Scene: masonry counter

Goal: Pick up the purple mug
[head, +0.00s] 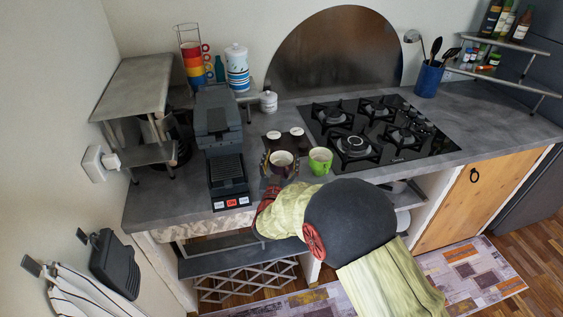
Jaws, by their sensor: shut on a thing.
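The purple mug (281,171) is upright near the front of the grey counter, with its pale inside facing up. My gripper (279,164) reaches in from the front edge, with a finger at each side of the mug, and is shut on it. My arm covers the counter edge just in front. I cannot tell whether the mug's base is touching the counter. A green mug (320,161) stands close to the right of the purple mug.
Two small white-topped cups (297,131) stand on a dark tray behind the mug. A dark coffee machine (220,140) stands close on the left. A black gas hob (372,130) lies to the right. A white jar (268,101) is further back.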

